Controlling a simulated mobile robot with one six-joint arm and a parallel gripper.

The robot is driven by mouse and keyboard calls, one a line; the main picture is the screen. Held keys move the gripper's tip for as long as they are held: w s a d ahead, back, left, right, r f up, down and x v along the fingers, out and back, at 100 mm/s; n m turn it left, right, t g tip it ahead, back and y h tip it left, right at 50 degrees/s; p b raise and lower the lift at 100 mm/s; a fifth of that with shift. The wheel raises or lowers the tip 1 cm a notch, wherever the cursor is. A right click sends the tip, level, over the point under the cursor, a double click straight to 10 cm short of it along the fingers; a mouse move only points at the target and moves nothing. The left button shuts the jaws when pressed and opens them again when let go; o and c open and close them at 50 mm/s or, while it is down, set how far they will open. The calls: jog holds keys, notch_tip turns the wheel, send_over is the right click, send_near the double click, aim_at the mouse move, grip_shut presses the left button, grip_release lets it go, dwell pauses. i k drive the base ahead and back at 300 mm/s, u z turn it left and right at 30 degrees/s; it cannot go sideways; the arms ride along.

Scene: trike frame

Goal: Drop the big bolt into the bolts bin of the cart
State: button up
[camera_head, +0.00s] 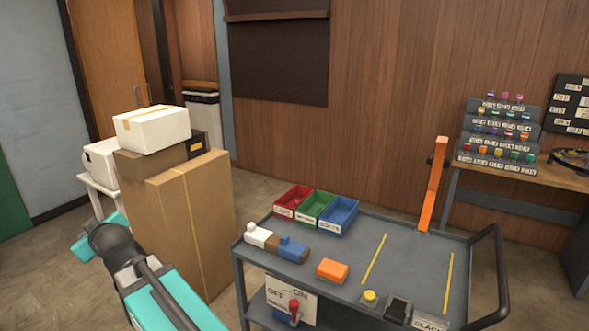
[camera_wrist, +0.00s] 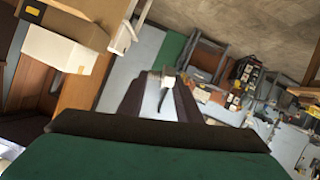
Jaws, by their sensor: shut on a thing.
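My gripper (camera_wrist: 160,98) shows in the wrist view as two dark fingers reaching away from the camera. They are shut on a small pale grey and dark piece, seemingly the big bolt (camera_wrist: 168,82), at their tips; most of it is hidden. In the head view my arm is at the lower left, left of the cart, and the fingers and bolt cannot be made out there. The grey cart (camera_head: 400,262) stands at centre right. At its back left edge sit a red bin (camera_head: 293,203), a green bin (camera_head: 315,208) and a blue bin (camera_head: 338,216), whose small label seems to read bolts.
An orange upright (camera_head: 433,186) stands at the cart's back. Stacked cardboard boxes (camera_head: 192,215) stand left of the cart. A workbench (camera_head: 540,178) is at the right.

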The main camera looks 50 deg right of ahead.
aim_at(344, 215)
jog(key=u, duration=0.25)
jog(key=i, duration=1.3)
jog(key=z, duration=0.55)
